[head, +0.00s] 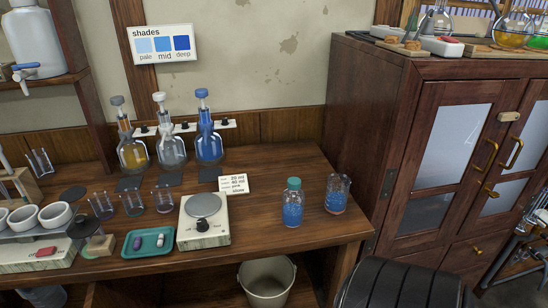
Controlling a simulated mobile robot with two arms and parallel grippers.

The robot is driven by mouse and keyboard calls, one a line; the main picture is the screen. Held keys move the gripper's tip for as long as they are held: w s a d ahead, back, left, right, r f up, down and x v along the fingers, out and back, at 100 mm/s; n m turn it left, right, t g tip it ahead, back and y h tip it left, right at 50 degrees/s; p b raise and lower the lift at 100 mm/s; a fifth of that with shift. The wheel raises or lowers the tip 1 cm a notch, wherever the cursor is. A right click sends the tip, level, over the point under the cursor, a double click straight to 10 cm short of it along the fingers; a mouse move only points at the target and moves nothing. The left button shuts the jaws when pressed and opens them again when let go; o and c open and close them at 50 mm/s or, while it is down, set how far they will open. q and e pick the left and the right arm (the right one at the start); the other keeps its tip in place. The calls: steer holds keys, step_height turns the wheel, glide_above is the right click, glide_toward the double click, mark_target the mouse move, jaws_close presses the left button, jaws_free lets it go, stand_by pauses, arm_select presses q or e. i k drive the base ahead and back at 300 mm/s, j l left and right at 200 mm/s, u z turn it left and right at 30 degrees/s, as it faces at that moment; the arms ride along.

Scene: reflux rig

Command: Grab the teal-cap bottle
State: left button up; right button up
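The teal-cap bottle (292,203) stands upright on the wooden bench, right of the small hotplate. It is clear with a blue body or blue contents and a teal cap on top. Neither of my grippers shows in the head view.
A hotplate (204,219) stands left of the bottle, with a note card (234,184) behind. A teal tray (149,242) and three flasks, including a blue one (209,143), are further left. A dark wooden cabinet (390,130) rises at the right. A bucket (266,284) is below the front edge.

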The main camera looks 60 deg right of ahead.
mark_target(293, 201)
steer(key=z, duration=1.9)
